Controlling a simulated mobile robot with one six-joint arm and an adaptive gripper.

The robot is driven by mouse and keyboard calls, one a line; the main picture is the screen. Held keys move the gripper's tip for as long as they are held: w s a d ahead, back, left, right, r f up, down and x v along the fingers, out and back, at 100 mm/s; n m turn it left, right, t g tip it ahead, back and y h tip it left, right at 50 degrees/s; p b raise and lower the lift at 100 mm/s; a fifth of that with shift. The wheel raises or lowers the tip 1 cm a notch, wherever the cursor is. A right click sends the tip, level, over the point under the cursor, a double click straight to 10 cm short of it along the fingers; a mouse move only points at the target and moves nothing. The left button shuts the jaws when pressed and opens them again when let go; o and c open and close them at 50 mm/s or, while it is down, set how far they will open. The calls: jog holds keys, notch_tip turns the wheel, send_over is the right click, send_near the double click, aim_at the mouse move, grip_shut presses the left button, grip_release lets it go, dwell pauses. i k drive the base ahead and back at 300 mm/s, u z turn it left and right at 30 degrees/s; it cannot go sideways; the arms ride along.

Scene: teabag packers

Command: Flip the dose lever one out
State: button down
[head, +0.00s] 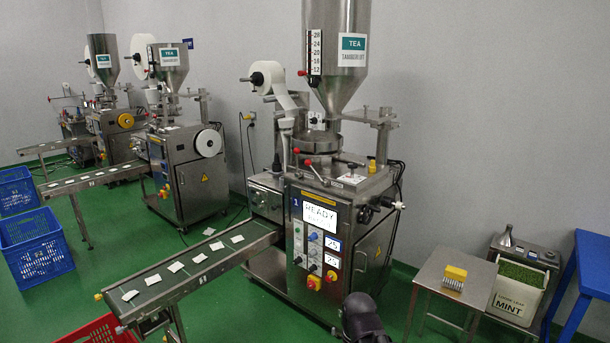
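The packing machine marked 1 (318,240) stands in the middle of the head view, with a lit display reading READY (320,215). A lever with a red ball knob (308,162) sticks out at the front of its top deck, and another red knob (296,150) is just behind it. A handle with a pale tip (398,205) projects from the right side. No label shows which of these is the dose lever. A dark rounded part, apparently of my arm, shows at the bottom, in front of the machine's lower right. My gripper's fingers are not seen.
A conveyor (200,264) with several teabags runs left from the machine. A red crate (95,333) is at the lower left. A steel table (458,274) with a yellow-handled brush-like tool (454,277) and a MINT bin (515,295) stand right. Green floor lies between machine and table.

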aim_at(308, 163)
jog(key=k, duration=0.75)
jog(key=z, duration=0.45)
jog(key=i, duration=2)
jog(key=u, duration=0.2)
